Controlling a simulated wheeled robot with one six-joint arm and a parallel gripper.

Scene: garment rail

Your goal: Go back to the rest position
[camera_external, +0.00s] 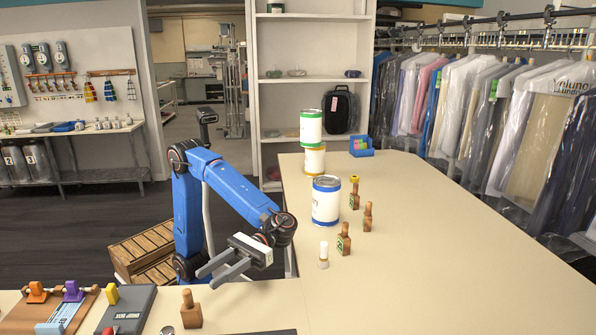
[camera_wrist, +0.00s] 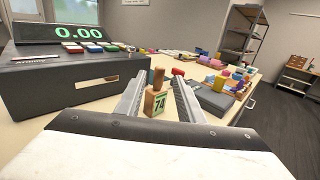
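My gripper (camera_external: 207,277) is above the near edge of the counter in the external view, its two fingers pointing left and spread apart. The arm is bent over, with the gripper low. In the wrist view my gripper (camera_wrist: 160,82) shows a clear gap between its fingers and holds nothing. A wooden stamp (camera_wrist: 155,106) marked 74 stands upright beyond that gap, apart from the fingers. A wooden stamp (camera_external: 191,312) also stands on the near counter in the external view, just left of and below the gripper; it looks like the same one.
Several cans, including a blue-rimmed can (camera_external: 326,203), and wooden stamps stand on the long counter (camera_external: 440,262); its right part is clear. A white-topped stamp (camera_external: 323,258) is nearest. A black register (camera_wrist: 62,85) stands left in the wrist view. Bagged garments (camera_external: 540,125) hang right.

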